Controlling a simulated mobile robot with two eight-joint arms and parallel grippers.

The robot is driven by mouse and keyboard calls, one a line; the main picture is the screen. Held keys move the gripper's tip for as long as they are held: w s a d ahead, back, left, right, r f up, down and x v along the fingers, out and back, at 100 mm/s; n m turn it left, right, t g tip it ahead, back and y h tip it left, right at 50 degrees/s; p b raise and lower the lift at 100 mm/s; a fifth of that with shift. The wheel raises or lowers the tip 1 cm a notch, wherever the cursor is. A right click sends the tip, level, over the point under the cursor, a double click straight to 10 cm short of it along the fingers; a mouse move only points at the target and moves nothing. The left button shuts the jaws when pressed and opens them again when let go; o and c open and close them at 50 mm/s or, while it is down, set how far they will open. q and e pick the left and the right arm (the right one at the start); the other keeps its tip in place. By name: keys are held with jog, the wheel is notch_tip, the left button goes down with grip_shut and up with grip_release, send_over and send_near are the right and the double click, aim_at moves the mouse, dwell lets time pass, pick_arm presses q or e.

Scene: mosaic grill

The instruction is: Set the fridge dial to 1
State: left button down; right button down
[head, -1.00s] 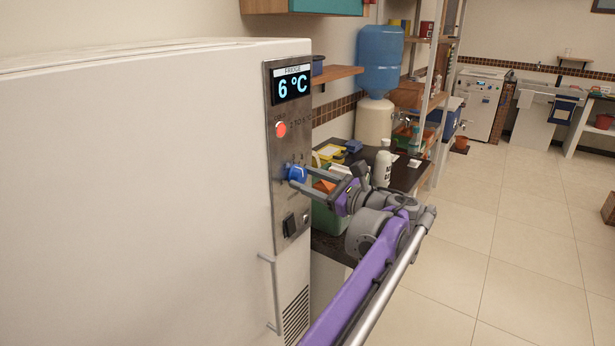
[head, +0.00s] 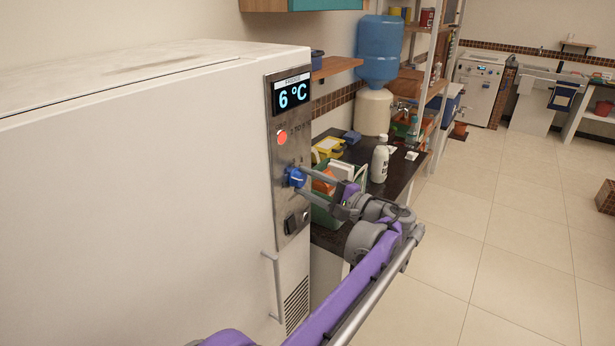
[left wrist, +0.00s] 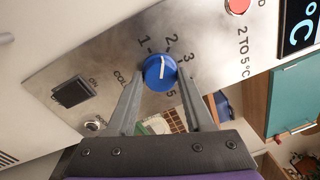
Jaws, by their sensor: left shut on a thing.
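The blue fridge dial (head: 295,177) sits on the metal panel (head: 284,152) at the fridge's edge. My left gripper (left wrist: 161,82) is shut on the dial, one finger on each side. In the head view, the left gripper (head: 302,178) reaches the dial from the right. The display (head: 292,94) reads 6 °C. My right gripper is out of view.
A red button (head: 282,138) is above the dial and a black switch (head: 291,223) below it. A dark counter (head: 398,180) behind my arm holds a white bottle (head: 380,160) and a green container (head: 322,215).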

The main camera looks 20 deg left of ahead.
pick_arm(q)
jog(key=n+p, duration=0.1)
jog(key=n, duration=0.2)
jog(key=shift+r+n+p, duration=0.15)
jog(key=shift+n+p, duration=0.15)
jog(key=shift+p, duration=0.05)
jog(key=shift+n+g+p, duration=0.3)
jog(key=shift+n+p, duration=0.2)
jog(key=shift+n, duration=0.8)
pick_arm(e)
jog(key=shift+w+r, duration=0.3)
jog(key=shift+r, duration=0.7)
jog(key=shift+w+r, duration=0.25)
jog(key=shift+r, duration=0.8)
pick_arm(q)
jog(key=shift+c, duration=1.4)
grip_release()
jog(key=shift+d+f, duration=0.15)
jog(key=shift+f, duration=0.05)
jog(key=v, duration=1)
jog(key=shift+d+b, duration=0.3)
jog(key=shift+b, duration=0.15)
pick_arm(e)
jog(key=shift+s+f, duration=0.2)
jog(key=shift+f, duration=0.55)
pick_arm(q)
jog(key=shift+s+f, duration=0.1)
